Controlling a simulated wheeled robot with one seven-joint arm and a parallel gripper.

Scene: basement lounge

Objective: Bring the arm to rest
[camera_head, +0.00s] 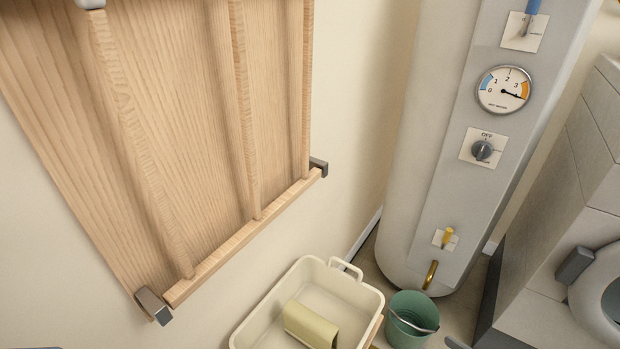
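The task names only my arm. No part of my arm that I can be sure of shows in the head view, and my gripper is not in view. Whether it is open, shut or holding something cannot be seen.
A slatted wooden panel (180,110) hangs on the left wall. A grey boiler (415,170) with gauge (504,91) and dial (482,150) stands right of centre. Below are a cream tub (350,290) holding a yellow-green object (311,325) and a green bucket (409,312). Grey cabinetry (570,200) is at right.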

